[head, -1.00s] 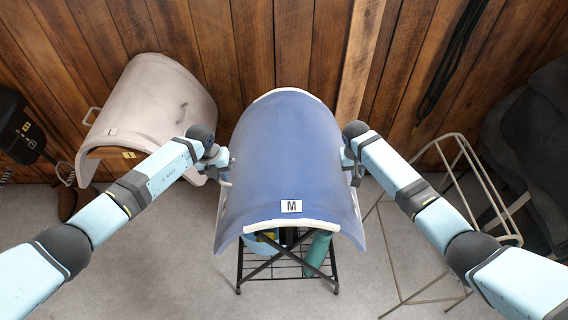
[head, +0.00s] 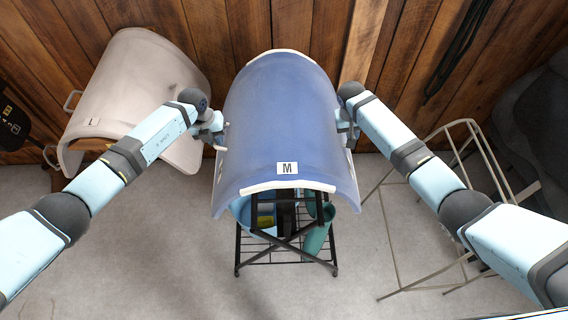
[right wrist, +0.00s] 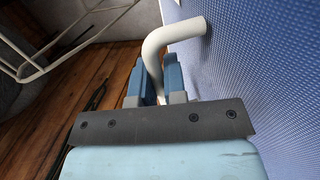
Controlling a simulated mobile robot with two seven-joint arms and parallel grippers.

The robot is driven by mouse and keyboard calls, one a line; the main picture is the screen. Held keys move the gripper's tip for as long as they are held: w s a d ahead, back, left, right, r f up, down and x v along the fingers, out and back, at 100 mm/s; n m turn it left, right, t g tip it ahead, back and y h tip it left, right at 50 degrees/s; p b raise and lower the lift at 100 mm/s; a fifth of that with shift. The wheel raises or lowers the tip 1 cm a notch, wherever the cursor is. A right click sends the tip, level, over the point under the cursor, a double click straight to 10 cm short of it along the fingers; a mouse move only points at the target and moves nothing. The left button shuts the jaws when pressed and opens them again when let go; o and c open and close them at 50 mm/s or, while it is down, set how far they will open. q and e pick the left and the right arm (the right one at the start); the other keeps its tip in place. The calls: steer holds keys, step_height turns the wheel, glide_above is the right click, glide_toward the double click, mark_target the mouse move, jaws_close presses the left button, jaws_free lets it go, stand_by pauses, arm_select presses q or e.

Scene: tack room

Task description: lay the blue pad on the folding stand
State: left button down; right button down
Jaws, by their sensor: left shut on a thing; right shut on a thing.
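The blue pad (head: 280,115) is a large curved shell with a white "M" label and pale edging, arched in front of me. My left gripper (head: 219,138) is shut on the pale handle at its left side. My right gripper (head: 346,130) is at its right side. In the right wrist view its fingers (right wrist: 155,82) are shut on a bent white handle (right wrist: 168,42) of the pad. The black folding stand (head: 287,240), with crossed legs, is below the pad. The pad hides most of its top, so I cannot tell whether they touch.
A pale curved pad (head: 140,85) lies left by the wooden wall (head: 215,35). A beige wire frame (head: 400,240) stands right. The floor in front is clear.

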mark_target(222, 153)
arm_select(q)
steer(key=shift+a+f, duration=0.15)
arm_select(e)
steer(key=shift+d+f, duration=0.1)
